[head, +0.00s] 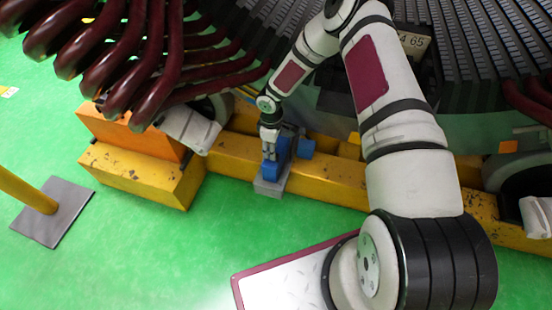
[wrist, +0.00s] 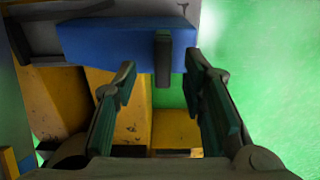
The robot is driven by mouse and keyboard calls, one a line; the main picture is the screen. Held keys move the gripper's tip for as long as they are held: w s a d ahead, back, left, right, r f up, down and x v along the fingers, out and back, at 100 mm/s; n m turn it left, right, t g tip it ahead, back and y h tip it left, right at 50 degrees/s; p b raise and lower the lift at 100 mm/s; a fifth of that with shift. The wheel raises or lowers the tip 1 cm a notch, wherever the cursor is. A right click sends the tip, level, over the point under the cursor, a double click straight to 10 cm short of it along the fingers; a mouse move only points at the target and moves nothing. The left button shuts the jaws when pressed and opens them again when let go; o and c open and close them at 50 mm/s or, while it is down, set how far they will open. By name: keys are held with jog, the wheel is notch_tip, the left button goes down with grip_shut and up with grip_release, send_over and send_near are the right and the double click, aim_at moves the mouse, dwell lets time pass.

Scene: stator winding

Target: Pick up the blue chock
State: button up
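The grey block (head: 270,187) stands on the green floor against the yellow beam (head: 330,182). A smaller blue piece (head: 306,147) is just right of the chock. Dark red pipes (head: 150,60) and the ribbed stator overhang behind. An orange block (head: 130,135) is at left. The front floor is open.

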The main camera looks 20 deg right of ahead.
aim_at(271, 170)
jog(key=f+b, duration=0.1)
jog(key=f, duration=0.3)
jog(key=shift+s, duration=0.2)
grip_shut()
jog(key=shift+r, duration=0.15)
